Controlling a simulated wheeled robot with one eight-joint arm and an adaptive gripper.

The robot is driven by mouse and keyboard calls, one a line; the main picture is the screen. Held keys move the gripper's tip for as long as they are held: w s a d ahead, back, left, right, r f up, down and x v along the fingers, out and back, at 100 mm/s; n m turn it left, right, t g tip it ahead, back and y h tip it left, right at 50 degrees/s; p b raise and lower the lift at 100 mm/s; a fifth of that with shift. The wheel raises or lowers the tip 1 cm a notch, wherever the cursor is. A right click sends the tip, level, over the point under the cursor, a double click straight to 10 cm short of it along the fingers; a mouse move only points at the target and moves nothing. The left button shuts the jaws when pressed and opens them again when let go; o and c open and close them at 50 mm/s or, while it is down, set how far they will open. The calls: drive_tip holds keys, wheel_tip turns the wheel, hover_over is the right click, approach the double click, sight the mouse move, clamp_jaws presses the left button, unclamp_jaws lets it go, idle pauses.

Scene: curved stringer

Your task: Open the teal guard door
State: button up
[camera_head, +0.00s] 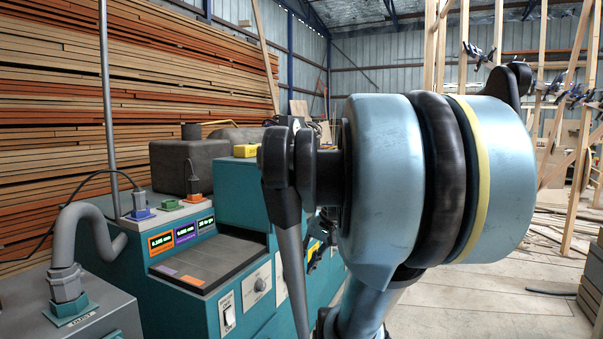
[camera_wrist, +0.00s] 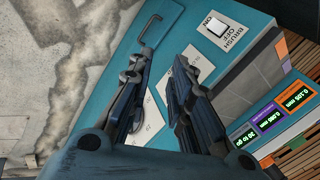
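In the wrist view a dark bar handle (camera_wrist: 147,29) stands on a teal panel (camera_wrist: 170,14) at the top, which appears to be the guard door; its outline is only partly in view, and it looks flat against the machine. My gripper (camera_wrist: 162,66) is open and empty. Its two dark fingers point toward the panel, with the left fingertip just below the handle in the picture. I cannot tell whether it touches. In the head view my gripper (camera_head: 318,243) is partly hidden behind my arm beside the teal machine (camera_head: 175,290), and I cannot make out the handle there.
The machine front has a brush switch (camera_wrist: 216,25), white labels and a knob (camera_head: 259,284). Three small displays (camera_head: 184,233) sit above its dark bed. A grey hose (camera_head: 80,225) rises at left. Stacked lumber (camera_head: 50,90) lines the back.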

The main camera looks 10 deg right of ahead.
drive_tip(key=w+d+r+m+t+y, duration=0.1)
drive_tip(key=w+r+m+y, duration=0.15)
drive_tip(key=w+r, duration=0.6)
drive_tip(key=m+t+y, duration=0.2)
drive_tip(key=t+y, duration=0.4)
approach(302, 169)
drive_tip(key=x, duration=0.3)
drive_tip(key=w+x, duration=0.1)
drive_tip(key=x, duration=0.3)
drive_tip(key=d+x, duration=0.1)
drive_tip(key=x, duration=0.3)
drive_tip(key=shift+w, duration=0.1)
drive_tip(key=shift+c, duration=0.3)
clamp_jaws()
